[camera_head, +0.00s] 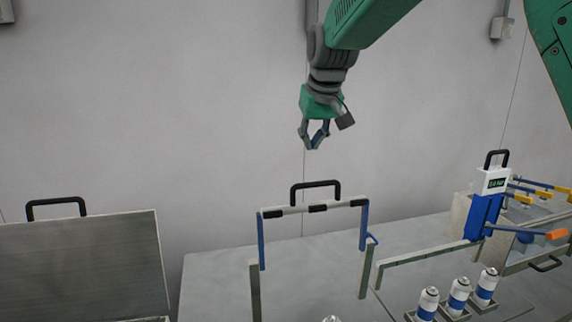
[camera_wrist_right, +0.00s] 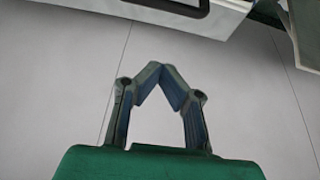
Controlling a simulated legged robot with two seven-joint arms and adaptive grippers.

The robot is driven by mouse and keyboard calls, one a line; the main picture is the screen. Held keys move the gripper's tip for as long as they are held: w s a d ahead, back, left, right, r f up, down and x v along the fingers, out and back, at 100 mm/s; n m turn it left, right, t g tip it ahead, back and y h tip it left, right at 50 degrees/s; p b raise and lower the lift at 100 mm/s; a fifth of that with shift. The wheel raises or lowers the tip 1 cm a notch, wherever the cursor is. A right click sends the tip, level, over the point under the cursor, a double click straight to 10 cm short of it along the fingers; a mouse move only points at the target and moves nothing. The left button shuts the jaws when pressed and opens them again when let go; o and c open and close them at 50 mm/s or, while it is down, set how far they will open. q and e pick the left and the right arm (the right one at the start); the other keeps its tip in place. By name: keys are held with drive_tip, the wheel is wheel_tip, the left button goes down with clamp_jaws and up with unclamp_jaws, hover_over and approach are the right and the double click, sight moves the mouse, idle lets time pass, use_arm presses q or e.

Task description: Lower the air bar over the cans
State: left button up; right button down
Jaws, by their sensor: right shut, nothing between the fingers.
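The air bar appears to be the pale bar with dark segments (camera_head: 275,212), which carries a black arched handle (camera_head: 315,184) on top. It is raised between blue-and-grey uprights at the middle of the head view. White-and-blue cans (camera_head: 458,297) stand in a row at the lower right; the top of another (camera_head: 331,319) shows at the bottom edge. My right gripper (camera_head: 314,147) hangs in the air above the handle, apart from it. Its fingers are shut and empty, tips meeting in the right wrist view (camera_wrist_right: 163,74). My left gripper is out of view.
A grey panel (camera_head: 80,268) with a black handle stands at the left. A blue-and-white device (camera_head: 487,205) with a black handle and orange-tipped levers stands at the right. The grey table (camera_head: 215,285) is partly bare. The air around my right gripper is clear.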

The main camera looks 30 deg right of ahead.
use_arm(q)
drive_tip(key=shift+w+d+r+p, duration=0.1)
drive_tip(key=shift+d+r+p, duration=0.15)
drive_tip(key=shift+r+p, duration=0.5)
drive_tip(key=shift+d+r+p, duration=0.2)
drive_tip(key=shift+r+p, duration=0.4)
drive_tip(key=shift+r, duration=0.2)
use_arm(e)
wheel_tip(320, 180, down, 9)
drive_tip(key=d, duration=0.1)
drive_tip(key=shift+w, duration=0.25)
